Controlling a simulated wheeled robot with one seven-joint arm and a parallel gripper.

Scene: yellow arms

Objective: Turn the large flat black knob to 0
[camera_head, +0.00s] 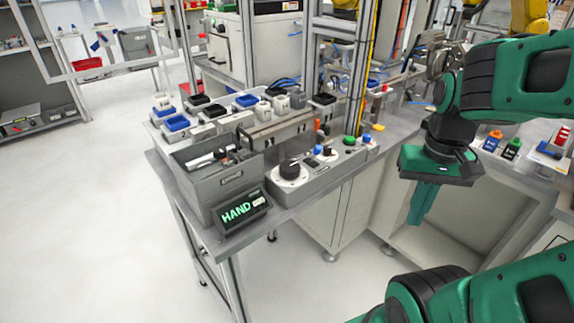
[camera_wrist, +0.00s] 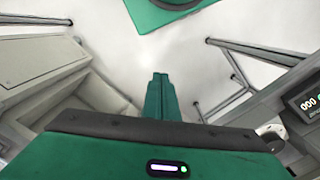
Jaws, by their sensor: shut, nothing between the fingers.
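The large flat black knob (camera_head: 290,169) sits on a round white dial at the left end of a grey control box (camera_head: 322,168) on the workbench. The markings on the dial are too small to read. My gripper (camera_head: 421,205) hangs to the right of the control box, in front of the bench edge, pointing down and apart from the knob. Its green fingers are together and empty. In the wrist view my gripper (camera_wrist: 159,82) also shows its fingers closed, over the floor. The knob cannot be made out clearly in the wrist view.
A display reading HAND (camera_head: 243,210) stands at the bench's front corner, beside a grey bin (camera_head: 213,182). Smaller knobs and a green button (camera_head: 349,141) share the control box. Open floor lies left.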

